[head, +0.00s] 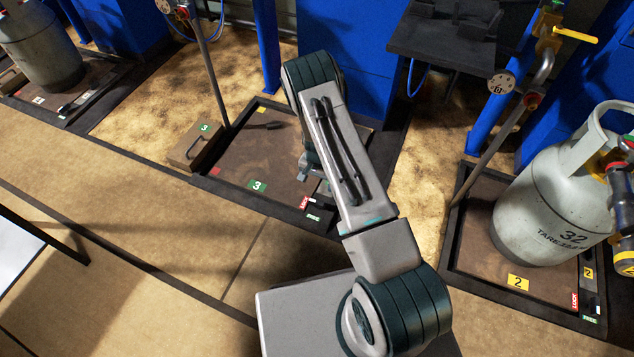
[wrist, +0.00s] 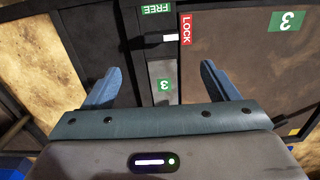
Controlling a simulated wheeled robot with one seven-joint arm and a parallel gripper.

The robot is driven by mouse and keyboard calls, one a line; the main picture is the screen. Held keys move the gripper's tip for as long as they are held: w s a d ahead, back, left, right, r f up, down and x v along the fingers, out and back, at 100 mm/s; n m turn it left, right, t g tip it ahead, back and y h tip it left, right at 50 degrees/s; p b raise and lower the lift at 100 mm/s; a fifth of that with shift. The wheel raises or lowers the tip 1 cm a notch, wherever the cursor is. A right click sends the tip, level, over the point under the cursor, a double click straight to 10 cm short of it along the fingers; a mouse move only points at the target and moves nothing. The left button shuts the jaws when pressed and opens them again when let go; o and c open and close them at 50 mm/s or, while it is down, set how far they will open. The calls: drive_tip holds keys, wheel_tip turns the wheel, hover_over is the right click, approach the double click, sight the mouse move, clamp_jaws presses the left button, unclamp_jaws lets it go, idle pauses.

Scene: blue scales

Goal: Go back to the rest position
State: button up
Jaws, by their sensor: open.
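My gripper is open and empty in the wrist view (wrist: 158,84), its two blue fingers spread apart above the edge of scale 3. In the head view, my arm hides most of my gripper. Scale 3 (head: 240,160) has a bare brown platform with a green "3" label (head: 258,185). At its edge, the wrist view shows a small white switch (wrist: 170,37) beside the red LOCK label (wrist: 186,29). The green FREE label (wrist: 158,9) is a little apart from the switch. My fingers do not appear to touch the switch.
A grey cylinder marked 32 (head: 555,205) stands on scale 2 at the right. Another cylinder (head: 40,45) stands on a scale at the upper left. A brown box (head: 192,148) sits beside scale 3. Blue posts and cabinets line the back. The front floor is largely open.

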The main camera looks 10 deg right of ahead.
idle(0.4)
drive_tip(key=s+a+r+n+t+y+p, duration=0.15)
drive_tip(key=r+p, duration=0.65)
drive_tip(key=r, duration=1.5)
drive_tip(key=s+r+n+p, duration=0.25)
drive_tip(key=r+p, duration=0.65)
drive_tip(key=r, duration=1.5)
drive_tip(key=s+r+n+p, duration=0.1)
drive_tip(key=s+r+p, duration=0.5)
drive_tip(key=r, duration=0.5)
drive_tip(key=s+d+r+n+t+h+p, duration=0.1)
drive_tip(key=s+r+p, duration=0.4)
drive_tip(key=s+r, duration=0.5)
drive_tip(key=s+r+n+p, duration=0.1)
drive_tip(key=s+r+p, duration=0.5)
drive_tip(key=r, duration=0.7)
drive_tip(key=shift+s+d+r+p, duration=0.15)
drive_tip(key=shift+s+d+p, duration=0.25)
drive_tip(key=shift+s, duration=0.5)
